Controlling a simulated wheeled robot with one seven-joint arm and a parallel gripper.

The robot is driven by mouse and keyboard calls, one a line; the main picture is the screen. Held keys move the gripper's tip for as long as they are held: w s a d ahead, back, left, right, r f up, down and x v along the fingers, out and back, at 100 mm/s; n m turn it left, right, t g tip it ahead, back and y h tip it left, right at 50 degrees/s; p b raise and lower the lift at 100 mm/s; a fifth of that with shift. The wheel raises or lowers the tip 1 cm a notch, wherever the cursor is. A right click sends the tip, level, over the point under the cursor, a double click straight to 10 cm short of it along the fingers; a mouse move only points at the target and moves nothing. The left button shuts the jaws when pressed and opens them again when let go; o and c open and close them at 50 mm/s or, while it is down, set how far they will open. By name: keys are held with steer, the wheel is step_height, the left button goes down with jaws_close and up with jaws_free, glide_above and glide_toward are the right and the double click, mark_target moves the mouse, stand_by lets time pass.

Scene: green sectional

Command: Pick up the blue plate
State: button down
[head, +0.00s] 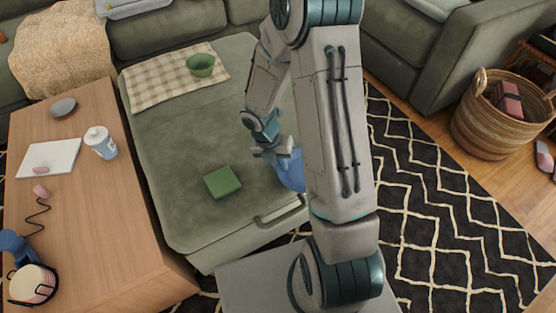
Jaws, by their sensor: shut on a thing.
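The blue plate (290,171) is tilted up steeply at my gripper (272,153), above the right side of the green ottoman. My gripper is shut on the plate near its upper left edge. My arm hides the plate's right part. I cannot tell whether its lower edge touches the cushion.

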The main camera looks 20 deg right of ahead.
steer(key=shift+d, duration=0.1)
steer(key=c, duration=1.4)
jaws_free()
steer(key=shift+o, duration=0.2)
steer(key=shift+w+a+r, duration=0.1)
steer(key=shift+a+r, duration=0.1)
steer(key=shift+r, duration=0.3)
steer(key=p+v, duration=0.5)
steer(key=v, duration=0.7)
steer(key=shift+r+p, duration=0.3)
steer(key=shift+r, duration=0.1)
steer(key=shift+w, duration=0.1)
